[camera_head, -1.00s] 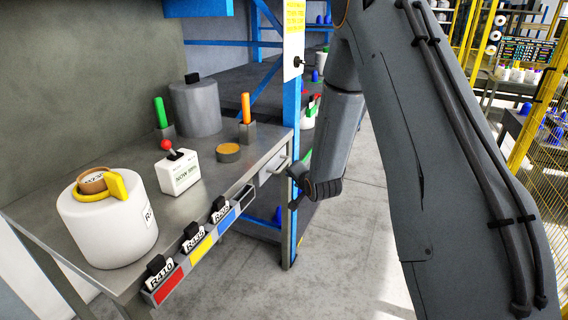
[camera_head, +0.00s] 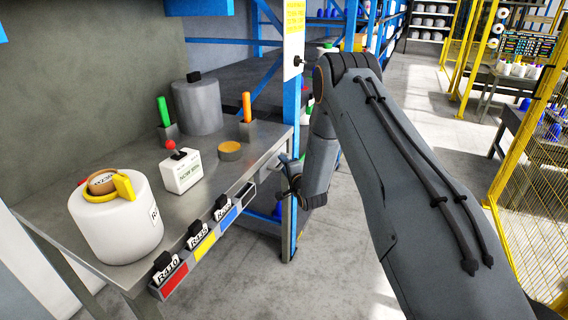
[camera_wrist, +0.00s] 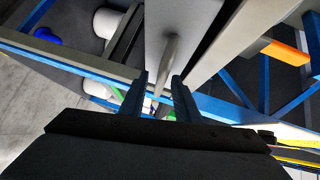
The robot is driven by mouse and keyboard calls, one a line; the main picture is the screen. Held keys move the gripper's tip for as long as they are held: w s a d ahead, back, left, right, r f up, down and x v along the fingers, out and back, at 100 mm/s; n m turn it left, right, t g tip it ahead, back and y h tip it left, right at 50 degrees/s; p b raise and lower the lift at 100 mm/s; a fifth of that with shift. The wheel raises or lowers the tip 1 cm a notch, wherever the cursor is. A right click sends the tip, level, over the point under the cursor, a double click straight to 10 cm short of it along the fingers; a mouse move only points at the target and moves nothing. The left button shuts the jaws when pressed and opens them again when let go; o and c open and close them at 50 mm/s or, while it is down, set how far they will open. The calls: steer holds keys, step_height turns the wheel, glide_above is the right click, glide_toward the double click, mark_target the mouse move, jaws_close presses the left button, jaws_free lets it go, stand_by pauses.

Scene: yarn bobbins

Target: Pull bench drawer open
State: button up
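The bench drawer (camera_wrist: 158,20) shows its grey front in the wrist view, with a curved grey bar handle (camera_wrist: 168,62) on it. My gripper (camera_wrist: 161,80) is open, with one finger on each side of the handle. The handle lies nearer the right finger, and I cannot tell whether they touch. In the head view my gripper (camera_head: 287,168) is at the right end of the bench's front edge, and my arm and gripper hide most of the drawer.
The grey bench (camera_head: 110,185) carries a white bobbin (camera_head: 115,225), a joystick box (camera_head: 180,172), a grey cylinder (camera_head: 198,108) and an orange-yellow disc (camera_head: 230,151). Coloured label bins (camera_head: 203,245) line its front edge. A blue post (camera_head: 291,210) stands close to my gripper. Floor (camera_head: 350,265) is clear in front.

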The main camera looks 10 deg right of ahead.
steer(key=shift+w+a, duration=0.1)
steer(key=shift+w, duration=0.45)
jaws_close()
